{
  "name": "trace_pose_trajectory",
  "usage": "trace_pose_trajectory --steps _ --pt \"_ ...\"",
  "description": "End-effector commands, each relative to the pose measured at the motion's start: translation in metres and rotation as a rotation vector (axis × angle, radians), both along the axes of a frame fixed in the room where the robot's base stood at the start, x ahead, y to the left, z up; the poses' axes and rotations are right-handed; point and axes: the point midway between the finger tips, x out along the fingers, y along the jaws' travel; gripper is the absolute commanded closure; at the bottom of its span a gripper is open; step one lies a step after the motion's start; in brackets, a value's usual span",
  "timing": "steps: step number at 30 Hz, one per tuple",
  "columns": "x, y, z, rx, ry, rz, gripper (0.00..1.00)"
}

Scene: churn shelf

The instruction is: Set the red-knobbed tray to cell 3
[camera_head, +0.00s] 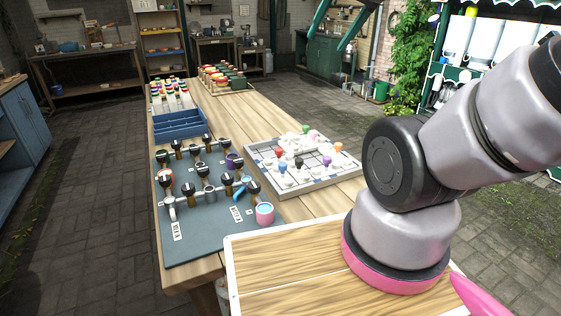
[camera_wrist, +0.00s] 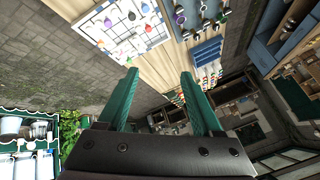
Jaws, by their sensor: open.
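A white gridded board (camera_head: 261,151) lies on the wooden table and holds small white pieces with coloured knobs. The red-knobbed tray (camera_head: 279,153) stands on its left part, near a black-knobbed and a blue-knobbed piece. I cannot read any cell numbers. In the wrist view my gripper (camera_wrist: 159,72) points out over the table, well apart from the board.
A grey mat (camera_head: 195,242) with dark-handled tools and a pink cup (camera_head: 264,213) lies left of the board. A blue divided bin (camera_head: 180,123) stands behind the mat. Racks of coloured-topped items (camera_head: 222,78) fill the table's far end. Bare wood shows in front of the board.

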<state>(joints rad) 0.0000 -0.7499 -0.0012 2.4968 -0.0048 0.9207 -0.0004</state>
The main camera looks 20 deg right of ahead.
Motion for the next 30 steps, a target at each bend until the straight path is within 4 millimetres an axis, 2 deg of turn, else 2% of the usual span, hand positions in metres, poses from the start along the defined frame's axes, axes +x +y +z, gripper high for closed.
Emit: trace_pose_trajectory --steps 14,18,23,30 --pt "0.000 0.000 0.000 0.000 0.000 0.000 0.33" --pt "0.006 0.000 -0.001 0.002 0.014 -0.003 0.33" --pt "0.036 0.001 -0.007 0.011 0.082 -0.020 0.33" --pt "0.104 0.004 -0.035 0.018 0.223 -0.064 0.33"
